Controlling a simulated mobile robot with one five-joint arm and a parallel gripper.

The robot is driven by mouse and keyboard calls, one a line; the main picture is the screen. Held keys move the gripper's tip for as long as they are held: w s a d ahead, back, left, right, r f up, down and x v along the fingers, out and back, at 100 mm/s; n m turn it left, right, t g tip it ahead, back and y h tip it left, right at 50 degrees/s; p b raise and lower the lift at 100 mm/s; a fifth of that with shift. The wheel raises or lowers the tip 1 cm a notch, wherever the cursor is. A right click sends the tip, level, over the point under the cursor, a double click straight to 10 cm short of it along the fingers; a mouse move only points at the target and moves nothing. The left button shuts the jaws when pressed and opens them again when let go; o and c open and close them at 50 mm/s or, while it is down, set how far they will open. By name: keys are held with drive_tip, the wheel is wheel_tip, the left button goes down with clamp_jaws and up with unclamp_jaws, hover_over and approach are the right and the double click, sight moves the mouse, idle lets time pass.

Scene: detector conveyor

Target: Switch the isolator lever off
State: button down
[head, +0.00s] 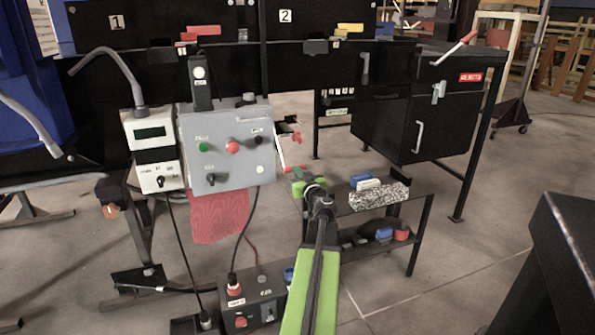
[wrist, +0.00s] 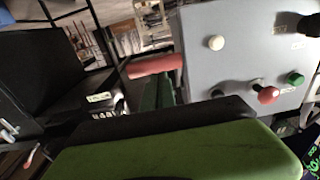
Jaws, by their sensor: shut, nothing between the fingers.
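The isolator lever seems to be the one on the right side of the grey control box (head: 226,150). In the head view its pale arm (head: 281,154) slopes down, with a red grip near its lower end. In the wrist view the red grip (wrist: 154,66) sticks out beside the grey box (wrist: 240,50). My gripper (head: 304,186), with green fingers, is just right of and below the lever's lower end. It is shut and empty. In the wrist view my green gripper (wrist: 175,150) fills the lower part. Whether it touches the lever is unclear.
The box face carries a green button (head: 203,147), a red button (head: 232,146) and a white knob (head: 260,169). A low black shelf (head: 372,203) stands right of my gripper. A black cabinet (head: 400,125) with another red-handled lever (head: 455,48) is farther back.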

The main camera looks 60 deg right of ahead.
drive_tip(key=s+a+f+b, duration=0.4)
drive_tip(key=f+b, duration=0.3)
drive_tip(key=b, duration=0.1)
drive_tip(key=shift+s+a+f+b, duration=0.2)
drive_tip(key=shift+s+f+b, duration=0.05)
drive_tip(key=shift+s+b, duration=0.1)
